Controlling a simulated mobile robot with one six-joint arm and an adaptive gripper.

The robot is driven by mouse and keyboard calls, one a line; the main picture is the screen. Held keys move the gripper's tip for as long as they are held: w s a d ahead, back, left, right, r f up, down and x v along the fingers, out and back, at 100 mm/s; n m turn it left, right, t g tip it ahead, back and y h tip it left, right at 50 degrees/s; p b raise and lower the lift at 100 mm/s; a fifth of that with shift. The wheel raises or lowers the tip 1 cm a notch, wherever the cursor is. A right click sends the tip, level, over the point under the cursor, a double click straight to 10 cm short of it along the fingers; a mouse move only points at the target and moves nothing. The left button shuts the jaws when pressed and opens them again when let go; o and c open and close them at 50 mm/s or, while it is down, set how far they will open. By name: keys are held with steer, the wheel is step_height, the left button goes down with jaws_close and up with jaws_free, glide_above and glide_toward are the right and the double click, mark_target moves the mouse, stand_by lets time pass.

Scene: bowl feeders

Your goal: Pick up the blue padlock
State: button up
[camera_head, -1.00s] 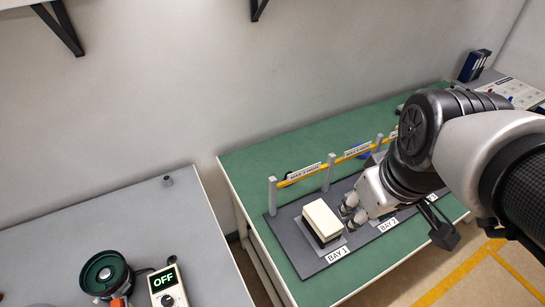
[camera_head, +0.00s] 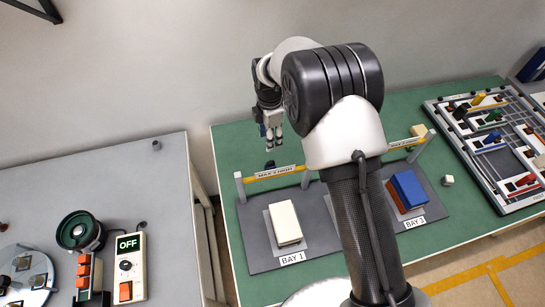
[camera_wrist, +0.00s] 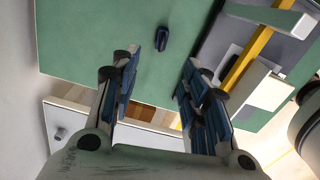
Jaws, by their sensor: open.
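A small dark blue object that looks like the padlock (camera_head: 270,165) lies on the green table behind the yellow bar, near the table's left end. It also shows in the wrist view (camera_wrist: 161,38), lying on bare green surface beyond the fingertips. My gripper (camera_head: 273,146) hangs above the table just behind and above it, fingers pointing down. In the wrist view my gripper (camera_wrist: 158,72) has its blue-padded fingers spread wide, with nothing between them. The padlock is apart from both fingers.
A yellow bar (camera_head: 272,173) on grey posts runs in front of the padlock. A board of coloured parts (camera_head: 490,140) lies at right.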

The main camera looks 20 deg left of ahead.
steer(key=b, duration=0.2)
glide_toward(271, 166)
steer(key=f, duration=0.5)
steer(key=shift+w+a+f, duration=0.1)
steer(key=shift+w+a, duration=0.05)
steer(key=shift+w, duration=0.1)
step_height(271, 166, down, 5)
steer(key=shift+s+f+b, duration=0.1)
steer(key=shift+f+b, duration=0.05)
steer(key=shift+b, duration=0.3)
jaws_close()
